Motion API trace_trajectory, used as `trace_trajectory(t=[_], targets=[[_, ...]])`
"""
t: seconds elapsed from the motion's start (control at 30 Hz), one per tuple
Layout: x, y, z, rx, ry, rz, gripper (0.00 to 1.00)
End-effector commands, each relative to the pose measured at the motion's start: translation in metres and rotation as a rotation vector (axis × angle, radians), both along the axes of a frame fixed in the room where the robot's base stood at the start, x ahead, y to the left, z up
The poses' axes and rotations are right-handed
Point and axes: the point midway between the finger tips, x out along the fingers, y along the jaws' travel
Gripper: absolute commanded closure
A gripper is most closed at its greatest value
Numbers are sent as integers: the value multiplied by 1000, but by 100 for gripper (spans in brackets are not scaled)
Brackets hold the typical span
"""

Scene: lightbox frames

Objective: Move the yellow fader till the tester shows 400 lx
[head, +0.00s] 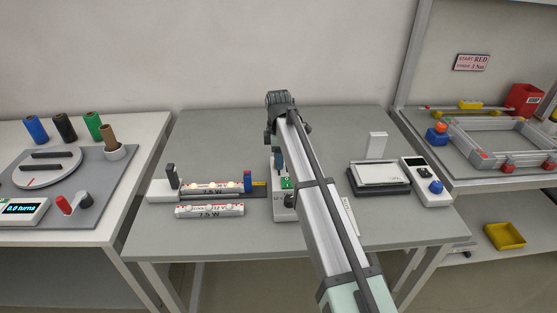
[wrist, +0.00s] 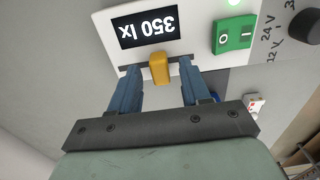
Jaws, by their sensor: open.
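The yellow fader (wrist: 159,69) stands out from its dark slot just below the display in the wrist view. The tester display (wrist: 155,28) appears upside down there and reads 350 lx. My gripper (wrist: 158,78) is open, with one blue finger on each side of the fader and a visible gap on both sides. In the head view my gripper (head: 281,150) is over the middle of the grey table, and my arm hides the fader, the display and much of the unit.
A green switch (wrist: 234,34) and a black knob (wrist: 305,26) sit beside the display. Left of my arm are a lit LED strip (head: 215,187) and a loose strip (head: 210,210). Right of it are a flat white panel on a dark base (head: 379,186) and a handheld meter (head: 427,181).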

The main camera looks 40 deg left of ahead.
Motion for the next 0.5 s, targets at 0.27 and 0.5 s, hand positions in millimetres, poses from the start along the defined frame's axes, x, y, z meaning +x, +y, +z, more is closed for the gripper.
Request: trace_trajectory(t=[0.27,0.5], targets=[[0,0,-11,-1,1,0,53],[0,0,-11,0,0,0,56]])
